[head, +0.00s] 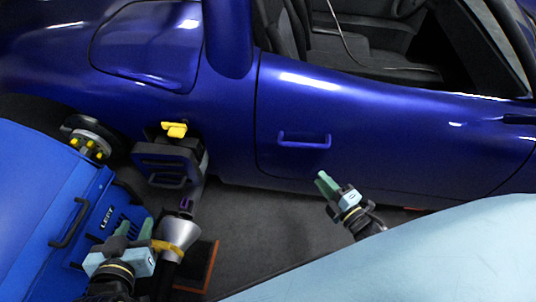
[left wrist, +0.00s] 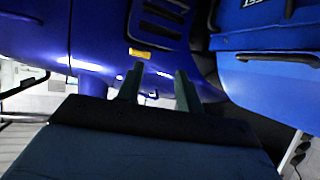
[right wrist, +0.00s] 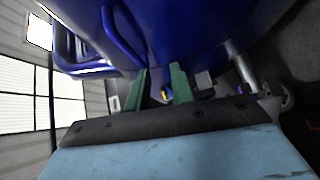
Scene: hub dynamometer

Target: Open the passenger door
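The passenger door (head: 400,140) is dark glossy blue and looks shut, flush with the car body. Its blue bar handle (head: 304,140) sits on the lower left of the door panel. In the right wrist view the handle (right wrist: 122,38) curves just beyond the left fingertip. My right gripper (head: 328,184) is open and empty, below and slightly right of the handle, apart from it. My left gripper (head: 134,230) is open and empty at the lower left, over the gap between the blue cabinet and the car, well away from the handle.
A blue cabinet (head: 40,190) marked LEFT stands at the left. A wheel hub (head: 88,138) with yellow nuts and a dark unit with a yellow part (head: 174,130) sit beside the car. A metal cone (head: 178,234) is right of my left gripper. Grey floor (head: 260,220) lies below the door.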

